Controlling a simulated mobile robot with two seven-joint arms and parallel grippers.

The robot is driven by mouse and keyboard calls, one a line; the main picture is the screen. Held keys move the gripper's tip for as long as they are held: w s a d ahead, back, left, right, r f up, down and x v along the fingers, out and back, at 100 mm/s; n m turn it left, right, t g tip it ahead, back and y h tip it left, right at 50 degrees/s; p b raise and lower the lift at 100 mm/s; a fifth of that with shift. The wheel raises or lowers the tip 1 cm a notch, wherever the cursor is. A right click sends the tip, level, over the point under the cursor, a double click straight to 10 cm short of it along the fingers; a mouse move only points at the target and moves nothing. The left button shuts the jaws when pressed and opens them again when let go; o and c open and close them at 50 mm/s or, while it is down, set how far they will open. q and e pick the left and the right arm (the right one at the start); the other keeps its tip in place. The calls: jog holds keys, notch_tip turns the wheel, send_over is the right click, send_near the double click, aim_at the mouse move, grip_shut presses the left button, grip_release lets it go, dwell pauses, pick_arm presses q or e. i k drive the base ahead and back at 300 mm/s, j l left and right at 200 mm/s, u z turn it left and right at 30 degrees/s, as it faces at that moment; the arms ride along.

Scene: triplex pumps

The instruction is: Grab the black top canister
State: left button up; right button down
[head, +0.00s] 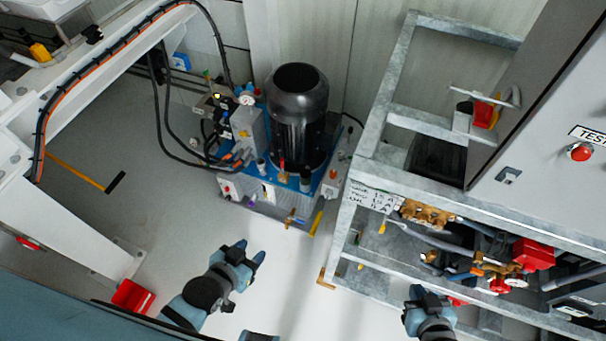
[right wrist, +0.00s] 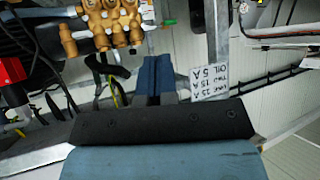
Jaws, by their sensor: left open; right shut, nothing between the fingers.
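The black top canister (head: 297,110) stands upright on the blue-topped pump unit (head: 305,181) near the middle of the head view. My left gripper (head: 250,252) is open and empty, below and left of the pump unit in the picture, apart from the canister. My right gripper (head: 428,293) is shut and empty in front of the metal frame at the lower right. In the right wrist view its blue fingers (right wrist: 154,78) are together. The canister is not seen in the right wrist view.
A galvanized metal frame (head: 363,174) with brass fittings (head: 427,213) and a grey cabinet (head: 555,130) fills the right side. A white beam structure (head: 60,215) with cables stands at left. Hoses and a gauge (head: 246,98) crowd the canister's left. Floor before the unit is clear.

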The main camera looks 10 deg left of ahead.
aim_at(305, 174)
jog(key=i+j+u, duration=0.1)
jog(key=j, duration=0.2)
jog(key=i+j, duration=0.1)
jog(key=j, duration=0.2)
jog(key=i+j+u, duration=0.35)
jog(key=i+j, duration=0.15)
jog(key=i+j+u, duration=0.25)
jog(key=i, duration=0.35)
